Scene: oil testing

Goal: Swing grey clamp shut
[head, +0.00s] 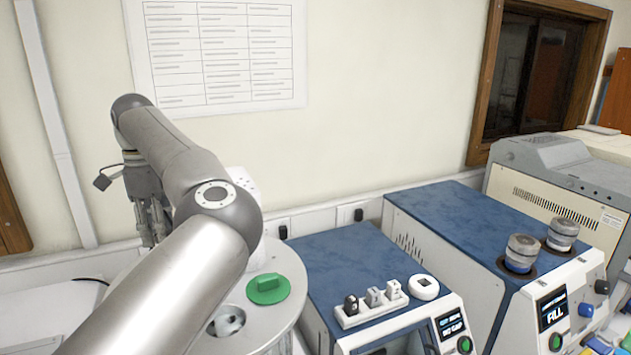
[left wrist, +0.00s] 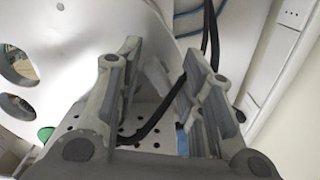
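My left gripper (head: 152,232) points down at the left, behind the round silver-white apparatus (head: 290,283), partly hidden by my own arm. In the left wrist view its two fingers (left wrist: 163,58) are spread apart. A black cable and a pale piece show between or behind the fingers; nothing is clearly gripped. The apparatus's pale curved surface with round holes (left wrist: 18,67) fills the left of that view. I cannot make out the grey clamp with certainty; my arm and fingers cover part of the apparatus. My right gripper is not in view.
A green knob (head: 268,290) sits on the round top. A blue-topped instrument (head: 335,262) with a white vial rack (head: 371,309) stands to the right, then a second blue-topped instrument (head: 455,222) with two metal cups. The wall is close behind.

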